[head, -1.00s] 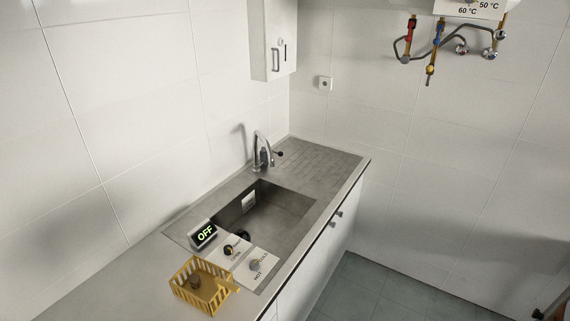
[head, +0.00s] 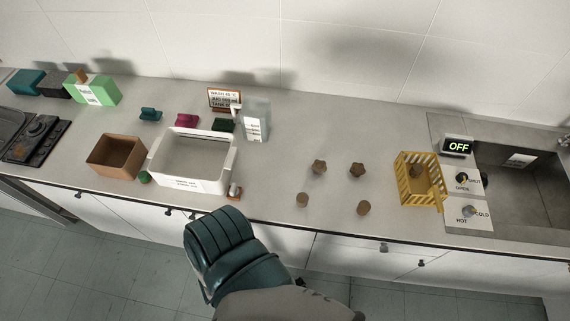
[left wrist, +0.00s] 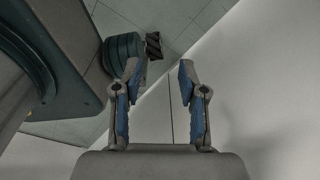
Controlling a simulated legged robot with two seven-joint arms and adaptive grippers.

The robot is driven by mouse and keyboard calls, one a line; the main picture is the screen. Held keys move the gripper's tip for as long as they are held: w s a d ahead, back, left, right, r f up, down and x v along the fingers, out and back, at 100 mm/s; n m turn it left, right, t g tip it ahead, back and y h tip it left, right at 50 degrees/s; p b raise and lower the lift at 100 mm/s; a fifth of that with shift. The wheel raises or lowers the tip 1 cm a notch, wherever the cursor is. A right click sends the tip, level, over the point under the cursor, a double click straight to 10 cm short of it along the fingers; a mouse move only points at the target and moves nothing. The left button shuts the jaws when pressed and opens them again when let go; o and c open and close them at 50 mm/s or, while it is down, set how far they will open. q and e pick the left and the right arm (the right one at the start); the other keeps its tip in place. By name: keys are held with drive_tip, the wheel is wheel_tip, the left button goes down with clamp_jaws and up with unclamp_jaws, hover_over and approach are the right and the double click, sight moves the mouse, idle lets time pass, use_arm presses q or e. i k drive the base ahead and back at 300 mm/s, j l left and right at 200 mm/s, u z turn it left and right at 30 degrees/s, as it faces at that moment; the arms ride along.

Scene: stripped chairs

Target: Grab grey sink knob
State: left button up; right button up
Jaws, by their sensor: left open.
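The grey sink knob (head: 468,211) sits on a white panel marked HOT and COLD at the front left of the sink, at the right of the head view. A second, darker knob (head: 462,179) sits behind it on a panel marked OPEN and SHUT. My left gripper (left wrist: 159,75) is open in the left wrist view, with nothing between its fingers. It does not show in the head view, so its place relative to the knob cannot be told. The wrist view does not show the knob. My right gripper is not identifiable in either view.
A yellow basket (head: 405,190) stands just left of the knob panels. The sink basin (head: 525,190) lies to their right. Several brown knob-like pieces lie left of the basket. A white tub (head: 158,178) and brown box (head: 101,170) stand farther left. The counter's front edge is clear.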

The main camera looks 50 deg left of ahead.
sight(319, 166)
drive_tip(key=u, duration=1.35)
